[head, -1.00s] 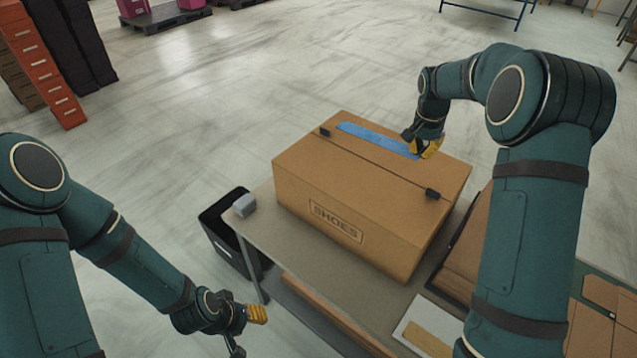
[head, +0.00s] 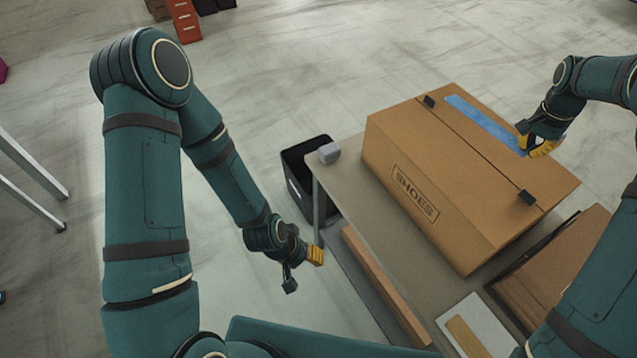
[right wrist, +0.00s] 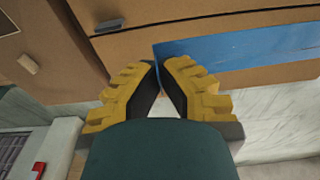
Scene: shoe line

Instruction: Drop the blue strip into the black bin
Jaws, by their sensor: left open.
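The blue strip (head: 485,125) lies along the top of the brown SHOES box (head: 430,165). My right gripper (head: 537,147) is at the strip's near right end. In the right wrist view its yellow fingers (right wrist: 161,66) close to a narrow gap at the end of the strip (right wrist: 245,55); the contact itself is partly hidden by the fingers. The strip looks flat on the box. The black bin (head: 294,179) stands on the floor left of the table, partly hidden behind it. My left gripper (head: 304,270) is open and empty, in front of the bin, left of the table.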

